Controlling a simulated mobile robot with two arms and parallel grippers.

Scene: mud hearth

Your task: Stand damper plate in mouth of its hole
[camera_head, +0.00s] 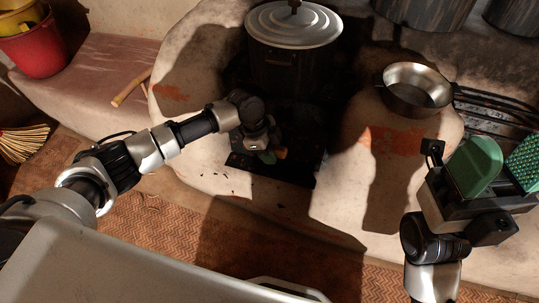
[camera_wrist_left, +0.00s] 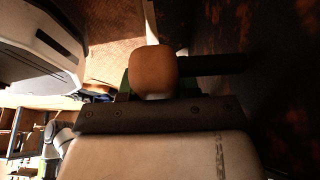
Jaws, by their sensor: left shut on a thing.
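The damper plate (camera_head: 297,170) is a dark, rust-flecked plate at the front of the hearth's dark mouth, below the lidded pot. It also fills the right side of the left wrist view (camera_wrist_left: 285,100). A dark bar (camera_wrist_left: 215,63) runs from it to a rounded brown knob (camera_wrist_left: 152,68). My left gripper (camera_head: 268,155) is shut on this handle, with green pads partly showing behind the knob. The hole's edges blend into shadow, so I cannot tell how the plate sits against them. My right gripper (camera_head: 503,164) is open and empty at the right, away from the plate.
A lidded pot (camera_head: 292,68) stands on the clay hearth (camera_head: 195,85) above the mouth. A metal bowl (camera_head: 414,90) sits on the right mound near a dark grate (camera_head: 495,112). Red bucket (camera_head: 38,50), sticks (camera_head: 131,88) and broom (camera_head: 22,145) are at left. Woven matting (camera_head: 150,225) covers the floor.

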